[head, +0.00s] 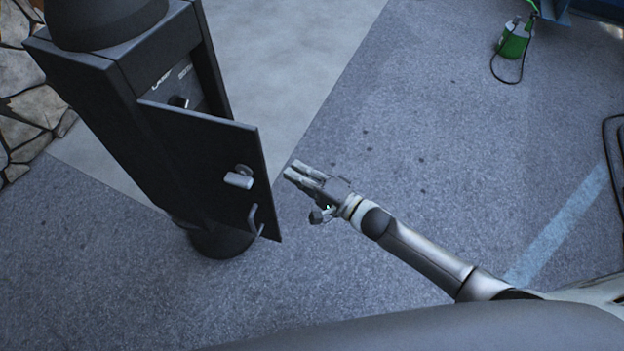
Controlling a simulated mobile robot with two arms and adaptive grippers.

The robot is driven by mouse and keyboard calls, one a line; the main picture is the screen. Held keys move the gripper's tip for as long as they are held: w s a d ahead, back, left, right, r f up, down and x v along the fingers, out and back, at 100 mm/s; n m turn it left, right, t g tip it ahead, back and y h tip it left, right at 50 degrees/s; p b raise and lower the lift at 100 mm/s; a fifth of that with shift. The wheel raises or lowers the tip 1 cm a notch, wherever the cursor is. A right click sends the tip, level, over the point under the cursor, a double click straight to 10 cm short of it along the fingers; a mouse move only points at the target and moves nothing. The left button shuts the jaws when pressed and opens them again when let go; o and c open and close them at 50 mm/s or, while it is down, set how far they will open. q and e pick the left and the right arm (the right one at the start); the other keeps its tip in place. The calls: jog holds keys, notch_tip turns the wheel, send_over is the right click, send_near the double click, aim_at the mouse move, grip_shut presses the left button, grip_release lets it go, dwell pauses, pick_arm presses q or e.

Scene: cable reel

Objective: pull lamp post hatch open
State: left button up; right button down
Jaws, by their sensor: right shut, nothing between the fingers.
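The black lamp post (120,110) stands upright at the left. Its hatch (200,160) is a flat black door that stands ajar from the post, with a gap at its top showing part of the inside. The hatch carries a silver latch (238,178) and a small handle (255,218) near its lower right edge. My right gripper (294,171) is shut and empty, just to the right of the hatch's free edge and apart from it. My left gripper is not in view.
A stone wall (30,110) is at the far left behind the post. A green container with a hose (514,40) stands at the upper right. A dark cable (612,150) lies at the right edge. The grey ground between is clear.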

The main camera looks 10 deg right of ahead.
jog(key=a, duration=0.1)
jog(key=s+a+p, duration=0.1)
jog(key=a, duration=0.1)
jog(key=shift+s+a, duration=0.25)
jog(key=shift+a, duration=0.15)
jog(key=s+a+m+t+h+p, duration=0.1)
jog(key=s+a+p, duration=0.1)
jog(key=s+a, duration=0.4)
jog(key=s, duration=0.3)
jog(key=shift+s+a+h+p, duration=0.2)
jog(key=shift+s+h+p, duration=0.1)
jog(key=shift+h, duration=0.1)
jog(key=shift+w, duration=0.1)
